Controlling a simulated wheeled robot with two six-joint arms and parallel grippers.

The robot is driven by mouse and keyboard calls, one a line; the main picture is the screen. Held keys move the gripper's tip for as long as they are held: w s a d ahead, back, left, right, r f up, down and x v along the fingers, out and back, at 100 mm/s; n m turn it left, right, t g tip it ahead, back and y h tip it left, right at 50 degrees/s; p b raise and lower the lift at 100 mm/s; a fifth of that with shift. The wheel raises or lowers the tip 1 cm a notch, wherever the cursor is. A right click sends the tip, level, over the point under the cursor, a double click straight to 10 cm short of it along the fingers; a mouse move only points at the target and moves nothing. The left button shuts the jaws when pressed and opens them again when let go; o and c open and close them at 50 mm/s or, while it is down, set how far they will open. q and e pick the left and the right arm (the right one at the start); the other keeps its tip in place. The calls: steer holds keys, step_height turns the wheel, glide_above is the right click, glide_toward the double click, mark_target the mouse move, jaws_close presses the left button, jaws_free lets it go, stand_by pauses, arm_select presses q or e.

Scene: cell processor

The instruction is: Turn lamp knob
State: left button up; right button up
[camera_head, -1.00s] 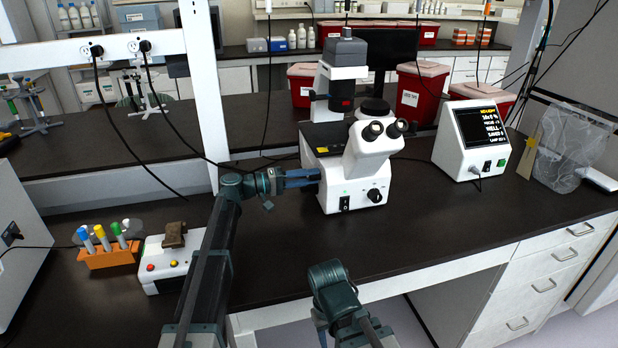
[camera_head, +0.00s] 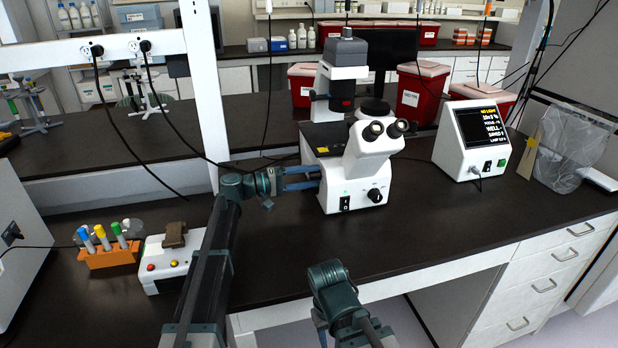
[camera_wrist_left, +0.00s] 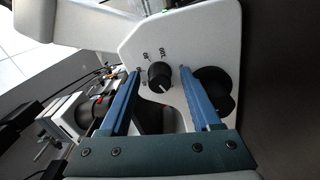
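The white microscope (camera_head: 350,165) stands on the dark bench. My left gripper (camera_head: 318,178) reaches its left side, fingers level and pointing right. In the left wrist view, a small black knob (camera_wrist_left: 160,76) with a white pointer line and printed labels is on the white side panel. The left gripper (camera_wrist_left: 168,72) is open, its blue fingers on either side of this knob with gaps to it. A larger black knob (camera_wrist_left: 226,82) is partly behind the right finger. The head view does not show the small side knob.
A monitor (camera_head: 481,140) with yellow and white text stands right of the microscope. A white box (camera_head: 160,270) with coloured buttons and an orange tube rack (camera_head: 108,258) stand at the left. The bench in front of the microscope is clear.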

arm_select(q)
steer(key=v, duration=1.4)
steer(key=shift+d, duration=0.1)
